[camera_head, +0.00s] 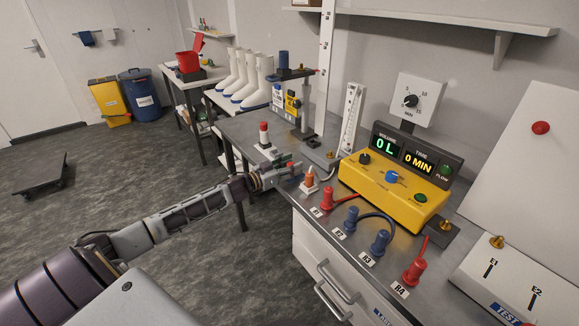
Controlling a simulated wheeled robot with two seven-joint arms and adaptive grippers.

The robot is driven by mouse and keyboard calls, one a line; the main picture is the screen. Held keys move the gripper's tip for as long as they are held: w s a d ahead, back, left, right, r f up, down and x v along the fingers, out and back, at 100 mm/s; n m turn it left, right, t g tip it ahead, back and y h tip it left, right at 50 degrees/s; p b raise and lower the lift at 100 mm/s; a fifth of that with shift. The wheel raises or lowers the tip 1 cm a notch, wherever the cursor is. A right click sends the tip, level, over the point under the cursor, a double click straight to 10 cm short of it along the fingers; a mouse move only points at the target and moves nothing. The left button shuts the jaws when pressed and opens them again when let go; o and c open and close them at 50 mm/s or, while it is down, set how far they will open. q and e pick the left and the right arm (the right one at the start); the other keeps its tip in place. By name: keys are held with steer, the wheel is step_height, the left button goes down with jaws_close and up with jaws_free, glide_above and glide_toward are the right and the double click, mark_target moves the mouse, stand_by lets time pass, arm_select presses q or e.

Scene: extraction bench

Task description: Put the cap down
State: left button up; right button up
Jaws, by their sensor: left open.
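My left gripper (283,173) reaches in from the left over the near left edge of the bench (252,127). Its jaws are open. A small white piece with an orange tip (309,181) stands upright on the bench just right of the fingertips. A white and red upright piece (264,135) stands behind the gripper. A small reddish spot shows at the fingertips, too small to identify. I cannot tell which of these, if any, is the cap. My right gripper is not in view.
Red and blue fittings (352,220) labelled R1 to R4 line the bench's front edge. A yellow control box (392,190) with displays stands behind them. A post with a blue-topped clamp (284,62) rises behind. Drawers (322,262) are below.

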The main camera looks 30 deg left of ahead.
arm_select(q)
steer(key=shift+s, duration=0.1)
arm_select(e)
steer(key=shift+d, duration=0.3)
arm_select(q)
steer(key=shift+s+a, duration=0.25)
steer(key=shift+s, duration=0.25)
steer(key=shift+s+a, duration=0.25)
steer(key=shift+s, duration=0.4)
steer(key=shift+s+a, duration=0.25)
steer(key=shift+s, duration=0.35)
steer(key=shift+v, duration=1.1)
steer(key=shift+s+a, duration=0.2)
steer(key=shift+s, duration=0.25)
steer(key=p+v, duration=0.1)
steer(key=v, duration=0.3)
steer(key=shift+s+a+r, duration=0.1)
steer(key=shift+s+a, duration=0.05)
steer(key=shift+s, duration=0.25)
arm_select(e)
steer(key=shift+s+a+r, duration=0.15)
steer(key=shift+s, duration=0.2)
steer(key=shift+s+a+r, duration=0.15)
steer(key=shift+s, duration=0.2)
